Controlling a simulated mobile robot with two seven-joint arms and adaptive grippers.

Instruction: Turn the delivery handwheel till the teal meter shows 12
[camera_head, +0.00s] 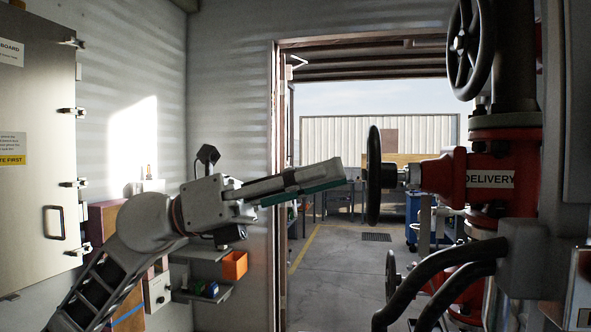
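The delivery handwheel (374,176) is dark and seen almost edge-on. It sits on the stem at the left of a red valve body (453,178) with a DELIVERY label (489,179). My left gripper (334,172) comes in from the left and points at the wheel. Its tip ends a little left of the rim in the picture; whether it touches cannot be told, though a gap shows. A green strip runs along its lower side. The gripper is seen from the side, so its opening is unclear. No teal meter can be made out. My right gripper is not in view.
Another dark handwheel (470,45) is at the upper right, and part of a third (391,276) shows low down. Dark curved hoses (440,273) cross the lower right. A metal cabinet (40,130) and shelf with an orange bin (234,265) are left.

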